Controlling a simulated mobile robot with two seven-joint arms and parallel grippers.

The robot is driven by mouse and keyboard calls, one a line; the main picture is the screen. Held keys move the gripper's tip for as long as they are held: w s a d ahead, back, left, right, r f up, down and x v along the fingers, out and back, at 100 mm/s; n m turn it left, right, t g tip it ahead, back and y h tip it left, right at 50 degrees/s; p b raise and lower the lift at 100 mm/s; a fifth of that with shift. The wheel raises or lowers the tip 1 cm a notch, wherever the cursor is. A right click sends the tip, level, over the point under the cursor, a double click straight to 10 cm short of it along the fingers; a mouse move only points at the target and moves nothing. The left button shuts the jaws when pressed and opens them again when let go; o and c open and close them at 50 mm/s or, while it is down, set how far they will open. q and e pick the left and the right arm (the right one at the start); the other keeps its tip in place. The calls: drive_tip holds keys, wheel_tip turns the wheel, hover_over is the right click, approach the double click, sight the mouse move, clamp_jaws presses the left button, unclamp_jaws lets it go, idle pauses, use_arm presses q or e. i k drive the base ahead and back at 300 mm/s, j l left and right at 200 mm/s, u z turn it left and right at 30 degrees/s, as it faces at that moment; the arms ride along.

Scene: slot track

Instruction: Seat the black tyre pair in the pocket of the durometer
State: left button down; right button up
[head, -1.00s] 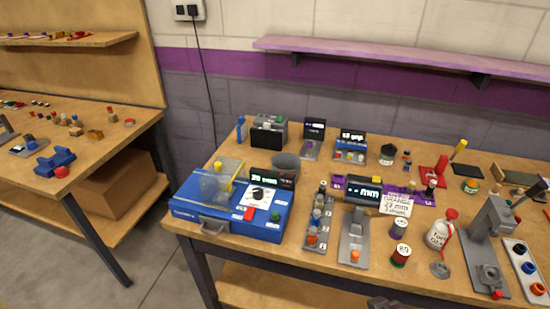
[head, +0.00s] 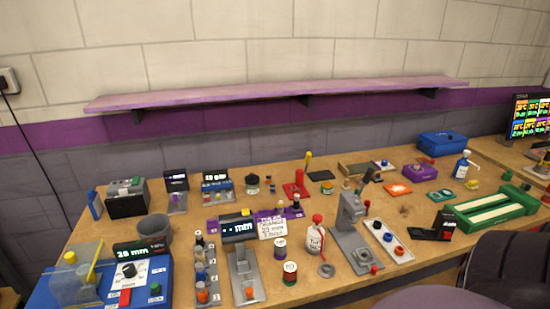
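The grey upright stand (head: 350,215), which looks like the durometer, stands near the front of the bench right of centre. It has a column, a flat base and a small red knob at the base's front. Its pocket is too small to make out clearly. A white tray (head: 398,254) lies just right of it, holding small ring-like pieces. A black piece (head: 377,225), likely the black tyre pair, sits at its far end, with a blue one (head: 388,237) and an orange one (head: 399,250) nearer. Neither of my grippers is in view.
A white bottle with a red cap (head: 315,238) stands left of the stand. A black display (head: 443,224) and a green frame (head: 492,210) lie to the right. A dark chair (head: 508,268) is at the front right. A purple shelf (head: 270,92) hangs above.

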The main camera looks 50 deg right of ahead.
sight(446, 221)
drive_tip(key=z, duration=1.6)
